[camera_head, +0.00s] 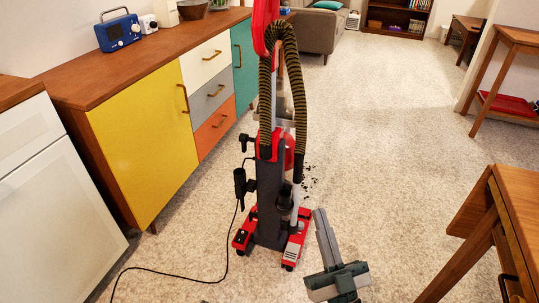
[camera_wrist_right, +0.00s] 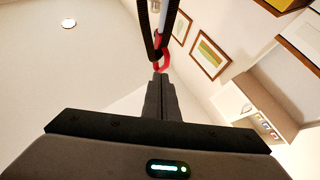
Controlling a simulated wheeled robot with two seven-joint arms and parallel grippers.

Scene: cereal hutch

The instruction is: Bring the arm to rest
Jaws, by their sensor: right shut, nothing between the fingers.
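My right gripper (camera_head: 322,222) shows at the lower middle of the head view, pointing up in the picture, just right of a red and grey upright vacuum cleaner. Its two fingers are together with nothing between them. In the right wrist view the closed fingers (camera_wrist_right: 161,80) point toward a red part and dark hose of the vacuum cleaner (camera_wrist_right: 165,60). I cannot tell whether they touch it. My left gripper is not in view.
The vacuum cleaner (camera_head: 270,190) stands upright on the pale carpet, its black cord (camera_head: 170,268) trailing left. A sideboard (camera_head: 140,140) with a blue radio (camera_head: 118,32) lines the left. A wooden table (camera_head: 515,210) is at right. Dark crumbs (camera_head: 308,180) lie behind the vacuum.

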